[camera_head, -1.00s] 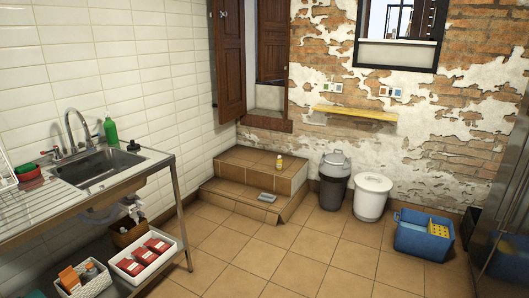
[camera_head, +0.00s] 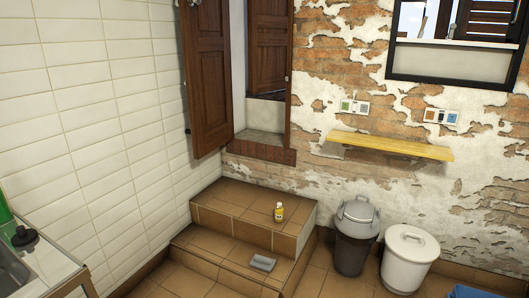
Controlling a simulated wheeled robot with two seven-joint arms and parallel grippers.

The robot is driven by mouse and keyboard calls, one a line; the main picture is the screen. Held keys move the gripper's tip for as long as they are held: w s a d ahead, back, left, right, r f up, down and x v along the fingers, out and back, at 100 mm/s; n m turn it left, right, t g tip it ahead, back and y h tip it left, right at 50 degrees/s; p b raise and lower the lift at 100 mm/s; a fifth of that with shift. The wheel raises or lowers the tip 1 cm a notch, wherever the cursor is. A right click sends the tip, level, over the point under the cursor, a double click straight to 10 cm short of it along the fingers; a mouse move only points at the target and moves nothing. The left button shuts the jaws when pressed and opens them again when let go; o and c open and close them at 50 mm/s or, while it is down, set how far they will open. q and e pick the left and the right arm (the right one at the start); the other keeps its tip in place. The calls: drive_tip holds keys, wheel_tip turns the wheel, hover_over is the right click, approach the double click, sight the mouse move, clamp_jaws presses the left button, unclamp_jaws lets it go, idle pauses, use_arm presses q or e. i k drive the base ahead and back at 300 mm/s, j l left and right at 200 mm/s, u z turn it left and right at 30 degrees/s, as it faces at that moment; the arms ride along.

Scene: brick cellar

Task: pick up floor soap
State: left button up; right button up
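A small yellow bottle with a pale label (camera_head: 279,212) stands upright on the upper tiled step, near its front edge. It looks like a soap bottle, but its label is too small to read. Neither of my grippers is in view.
A grey folded item (camera_head: 262,263) lies on the lower tiled step (camera_head: 205,252). A dark lidded bin (camera_head: 353,250) and a white lidded bin (camera_head: 404,265) stand right of the steps. The sink counter (camera_head: 50,262) edges in at lower left; a yellow shelf (camera_head: 390,146) hangs on the wall.

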sight(279, 212)
drive_tip(key=i, duration=0.7)
drive_tip(key=i+u, duration=0.1)
drive_tip(key=i, duration=0.65)
drive_tip(key=i+l, duration=0.15)
drive_tip(key=i, duration=0.55)
drive_tip(key=i+u, duration=0.1)
drive_tip(key=i, duration=0.65)
